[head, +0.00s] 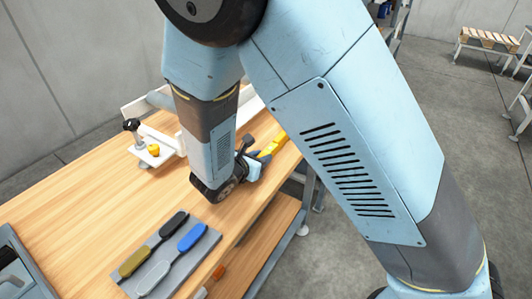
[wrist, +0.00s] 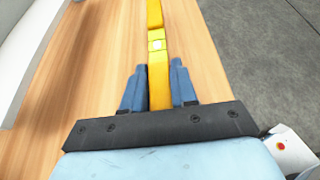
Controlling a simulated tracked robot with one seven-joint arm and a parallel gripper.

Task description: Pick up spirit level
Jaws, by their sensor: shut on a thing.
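The spirit level is a long yellow bar with a pale vial window. In the wrist view the spirit level (wrist: 156,50) runs from the top edge down between the two blue fingers of my gripper (wrist: 157,85). The fingers are shut on its near part, one on each side. In the head view the yellow end of the spirit level (head: 272,144) shows just beyond my gripper (head: 254,163), near the right edge of the wooden bench. The rest of it is hidden by my arm. I cannot tell whether it touches the bench top.
The wooden workbench (head: 85,220) has a grey tray (head: 205,243) with several brush-like tools at its front. A white fixture with a black knob (head: 131,125) and a yellow part stands at the back left. A grey bin (head: 14,262) is at the left edge. Open floor lies right.

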